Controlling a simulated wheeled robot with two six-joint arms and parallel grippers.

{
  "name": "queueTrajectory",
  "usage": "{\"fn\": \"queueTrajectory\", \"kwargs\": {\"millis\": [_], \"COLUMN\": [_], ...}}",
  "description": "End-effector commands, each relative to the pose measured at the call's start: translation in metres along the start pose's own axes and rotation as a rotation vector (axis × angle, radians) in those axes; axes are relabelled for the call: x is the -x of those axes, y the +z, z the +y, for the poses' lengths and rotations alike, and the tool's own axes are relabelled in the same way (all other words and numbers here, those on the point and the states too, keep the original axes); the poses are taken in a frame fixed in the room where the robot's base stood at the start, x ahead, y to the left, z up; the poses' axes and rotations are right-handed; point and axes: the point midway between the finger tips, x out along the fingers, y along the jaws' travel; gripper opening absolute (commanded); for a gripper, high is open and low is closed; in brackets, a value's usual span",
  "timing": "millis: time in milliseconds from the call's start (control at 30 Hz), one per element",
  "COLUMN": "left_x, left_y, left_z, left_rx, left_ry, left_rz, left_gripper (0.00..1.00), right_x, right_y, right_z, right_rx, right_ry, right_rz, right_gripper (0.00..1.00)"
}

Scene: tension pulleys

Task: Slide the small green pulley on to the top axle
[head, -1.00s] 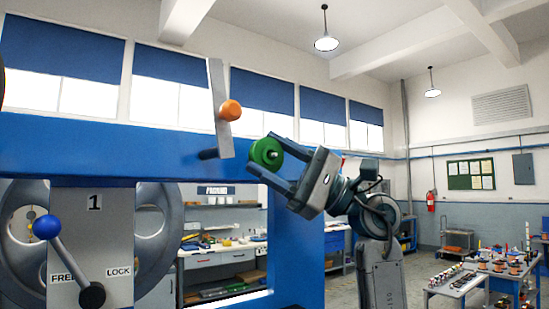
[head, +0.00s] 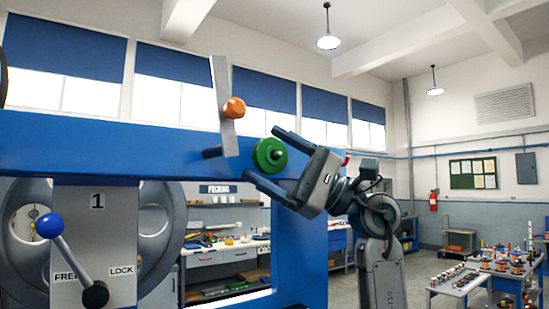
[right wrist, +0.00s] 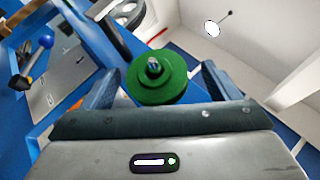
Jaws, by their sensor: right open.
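The small green pulley (head: 269,155) sits at the blue beam's upper right part, its face toward me. In the right wrist view the pulley (right wrist: 157,90) has a metal axle tip (right wrist: 153,65) showing through its hub, so it is around the top axle. My right gripper (head: 263,153) is open, one finger above and one below the pulley. In the right wrist view gaps show between the pulley and both fingers. How far along the axle the pulley sits is hard to tell. My left gripper is not in view.
A grey lever with an orange knob (head: 234,107) stands left of the pulley on the blue beam (head: 90,147). A blue-knobbed lever (head: 48,226) sits on the FREE/LOCK plate below. Large grey wheels are behind it. A table with small parts (head: 492,262) stands far right.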

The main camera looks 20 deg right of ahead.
Motion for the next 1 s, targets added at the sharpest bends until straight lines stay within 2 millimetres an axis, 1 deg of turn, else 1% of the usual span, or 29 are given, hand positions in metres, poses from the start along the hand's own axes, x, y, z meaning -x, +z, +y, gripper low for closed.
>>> {"fn": "queueTrajectory", "kwargs": {"millis": [267, 367, 1000], "left_x": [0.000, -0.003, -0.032], "left_y": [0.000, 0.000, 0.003], "left_z": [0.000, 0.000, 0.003], "left_rx": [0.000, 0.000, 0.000], "left_ry": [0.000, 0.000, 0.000], "left_rz": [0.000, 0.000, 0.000], "left_gripper": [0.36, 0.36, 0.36], "right_x": [0.000, 0.004, 0.049], "right_y": [0.000, -0.002, -0.026], "right_z": [0.000, 0.001, -0.002], "right_rx": [0.000, 0.001, 0.002], "right_ry": [0.000, 0.000, 0.000], "right_rz": [0.000, 0.001, 0.002], "right_gripper": [0.90, 0.90, 0.90]}}
